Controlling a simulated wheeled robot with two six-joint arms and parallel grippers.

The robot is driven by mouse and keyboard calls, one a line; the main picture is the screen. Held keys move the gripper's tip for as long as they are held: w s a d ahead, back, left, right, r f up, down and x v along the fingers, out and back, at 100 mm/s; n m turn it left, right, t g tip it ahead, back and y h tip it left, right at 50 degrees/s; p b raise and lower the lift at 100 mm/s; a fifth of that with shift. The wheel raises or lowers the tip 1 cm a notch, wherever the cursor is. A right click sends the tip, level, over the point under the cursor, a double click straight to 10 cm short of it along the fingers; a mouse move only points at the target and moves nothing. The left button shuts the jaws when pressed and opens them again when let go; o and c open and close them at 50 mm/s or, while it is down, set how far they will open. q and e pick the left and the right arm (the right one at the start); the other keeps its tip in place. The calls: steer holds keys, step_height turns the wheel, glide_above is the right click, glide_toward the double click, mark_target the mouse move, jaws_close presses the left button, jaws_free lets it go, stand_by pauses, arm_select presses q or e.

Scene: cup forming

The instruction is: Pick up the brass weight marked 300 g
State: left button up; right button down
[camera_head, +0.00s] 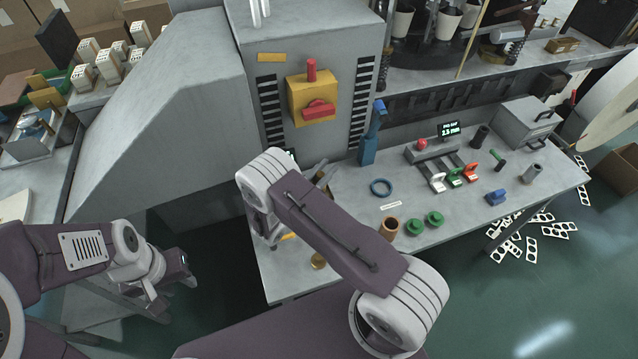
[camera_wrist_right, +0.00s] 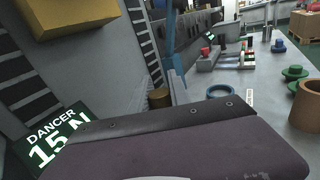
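A small brass-coloured piece (camera_head: 318,260) stands on the bench's near left part, partly hidden by my right arm; no 300 g marking is legible on it. A brownish cylinder (camera_wrist_right: 159,98) shows by the machine in the right wrist view; I cannot tell whether it is a weight. My right gripper (camera_head: 272,238) hangs low over the bench's left end, left of the brass piece; its fingers are mostly hidden by my arm. My left gripper (camera_head: 170,287) is out at the left, over the floor, away from the bench. Whether its fingers are open is unclear.
The grey bench (camera_head: 345,208) carries a blue ring (camera_head: 381,188), a copper-coloured cylinder (camera_head: 389,228), green round pieces (camera_head: 434,219) and a gauge stand (camera_head: 445,160). The machine (camera_head: 320,60) rises behind. A green "DANCER 15 N" sign (camera_wrist_right: 50,143) is close to the wrist.

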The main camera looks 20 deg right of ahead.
stand_by(0.3)
steer(key=s+d+r+p, duration=0.1)
steer(key=s+d+r, duration=0.5)
steer(key=s+r, duration=0.3)
step_height(320, 180, up, 2)
steer(key=shift+s+d, duration=0.3)
steer(key=shift+d, duration=0.05)
